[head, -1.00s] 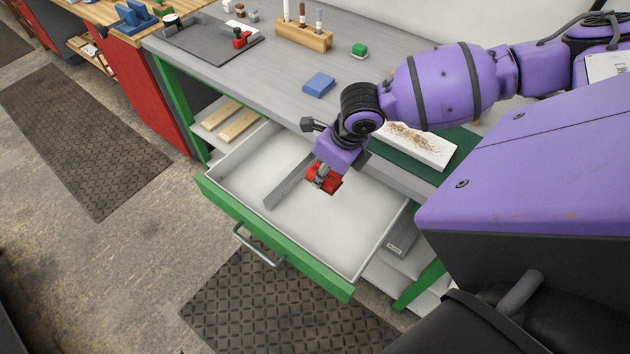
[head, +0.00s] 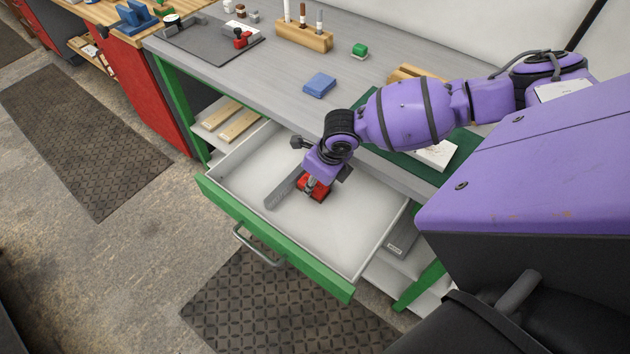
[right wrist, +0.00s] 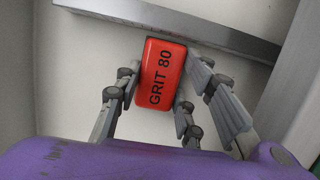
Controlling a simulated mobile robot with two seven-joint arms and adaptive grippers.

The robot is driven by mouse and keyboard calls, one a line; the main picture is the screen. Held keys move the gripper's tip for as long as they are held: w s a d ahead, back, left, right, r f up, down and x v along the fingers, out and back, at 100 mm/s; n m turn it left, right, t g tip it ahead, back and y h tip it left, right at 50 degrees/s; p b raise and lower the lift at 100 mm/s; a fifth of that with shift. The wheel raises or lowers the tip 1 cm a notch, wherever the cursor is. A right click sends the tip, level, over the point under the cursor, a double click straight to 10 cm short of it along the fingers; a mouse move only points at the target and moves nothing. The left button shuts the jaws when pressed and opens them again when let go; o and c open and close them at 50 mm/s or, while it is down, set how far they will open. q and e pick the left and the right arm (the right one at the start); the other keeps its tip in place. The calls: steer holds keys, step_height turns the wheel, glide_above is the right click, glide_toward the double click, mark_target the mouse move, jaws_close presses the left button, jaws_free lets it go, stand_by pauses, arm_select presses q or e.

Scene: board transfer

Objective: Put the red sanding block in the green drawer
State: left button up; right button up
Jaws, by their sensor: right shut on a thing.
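My left gripper is not in view.
The grey bench top (head: 270,75) carries a blue block (head: 320,85), a green block (head: 360,50), a wooden holder (head: 304,37) and a green mat (head: 395,155) with a white board (head: 436,154).

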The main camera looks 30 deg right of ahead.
mark_target(325, 190)
steer(key=o, duration=1)
steer(key=shift+f, duration=0.15)
steer(key=shift+d+r, duration=0.1)
steer(key=shift+r, duration=0.5)
steer(key=v, duration=1.1)
steer(key=shift+s+r, duration=0.1)
steer(key=shift+s, duration=0.05)
